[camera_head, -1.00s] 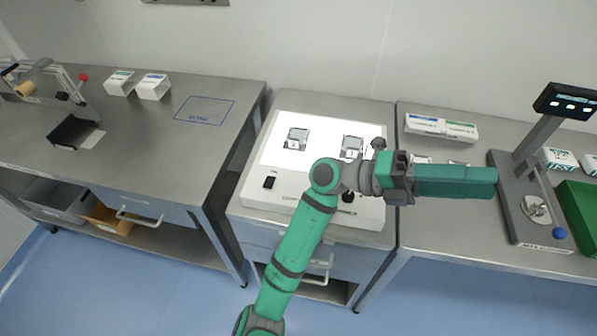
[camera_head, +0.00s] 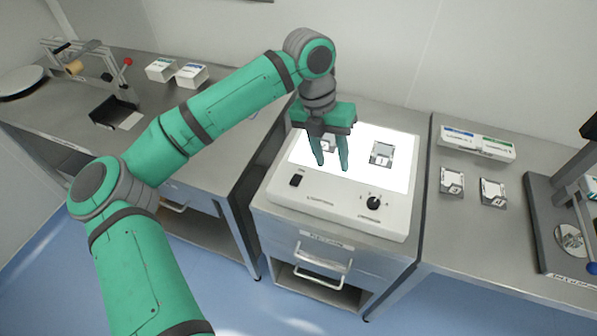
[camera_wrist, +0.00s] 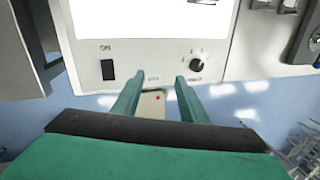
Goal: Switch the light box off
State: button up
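The light box (camera_head: 335,215) is a white unit on the middle metal table. Its top panel (camera_head: 400,185) glows bright white. A black rocker switch (camera_head: 296,180) sits at the front left of its face; in the wrist view the switch (camera_wrist: 108,69) has the label "ON" above it. A black dial (camera_head: 373,203) is at the front right and also shows in the wrist view (camera_wrist: 197,65). My gripper (camera_head: 331,167) is open and empty, fingers pointing down over the front part of the panel, right of the switch. In the wrist view its fingers (camera_wrist: 158,85) appear between switch and dial.
Small square items lie on the panel, one clearly visible (camera_head: 382,153) and one partly behind my gripper. Cartons (camera_head: 478,143) and two small items stand on the right table, beside a stand (camera_head: 560,215). The left table holds white boxes (camera_head: 191,75) and a black tray (camera_head: 113,112).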

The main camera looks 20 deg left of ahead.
aim_at(296, 179)
jog(key=a+r+n+y, duration=0.1)
jog(key=a+r+y, duration=0.15)
jog(key=a, duration=0.55)
jog(key=f, duration=1.1)
jog(key=shift+s+a+f, duration=0.1)
jog(key=shift+a+f, duration=0.15)
